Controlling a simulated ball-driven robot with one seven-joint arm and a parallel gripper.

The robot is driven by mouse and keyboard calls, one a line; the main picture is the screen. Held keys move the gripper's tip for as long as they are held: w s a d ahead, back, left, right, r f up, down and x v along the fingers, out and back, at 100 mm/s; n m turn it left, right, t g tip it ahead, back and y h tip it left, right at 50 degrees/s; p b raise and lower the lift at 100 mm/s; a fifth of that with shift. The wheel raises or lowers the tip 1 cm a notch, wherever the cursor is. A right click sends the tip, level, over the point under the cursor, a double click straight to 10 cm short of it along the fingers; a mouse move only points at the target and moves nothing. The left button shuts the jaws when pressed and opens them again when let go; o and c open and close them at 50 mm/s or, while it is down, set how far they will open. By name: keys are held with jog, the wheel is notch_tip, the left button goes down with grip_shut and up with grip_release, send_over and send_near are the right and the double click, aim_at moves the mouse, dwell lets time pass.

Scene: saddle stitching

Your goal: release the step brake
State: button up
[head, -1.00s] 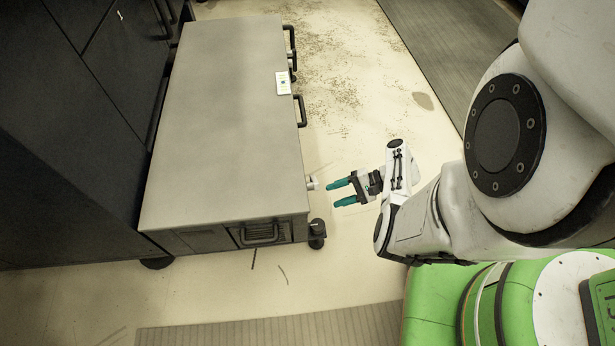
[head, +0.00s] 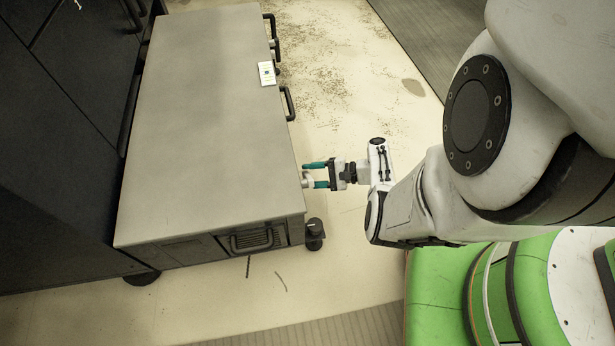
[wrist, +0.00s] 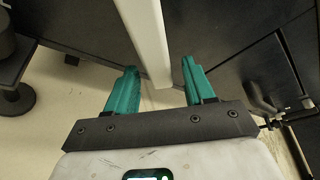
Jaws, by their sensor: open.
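A low grey cabinet on casters (head: 205,110) stands left of my gripper (head: 311,175). A small pale metal piece (head: 305,180) sticks out from its right side, by my fingertips. In the wrist view, a long pale bar (wrist: 150,38) runs down from the top edge between the two teal fingers of my gripper (wrist: 158,66). I see gaps on both sides of it, and the fingers are open. I cannot tell for sure whether this bar or the pale piece belongs to the step brake. The lower part of the cabinet side is hidden in the head view.
Black handles (head: 288,103) line the cabinet's right edge, and a front caster (head: 315,234) stands at its near right corner. Dark cabinets (head: 55,130) stand at the left. The pale floor (head: 345,115) to the right is clear. A ribbed mat (head: 330,328) lies in front.

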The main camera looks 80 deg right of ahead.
jog(key=shift+x, duration=0.85)
grip_shut()
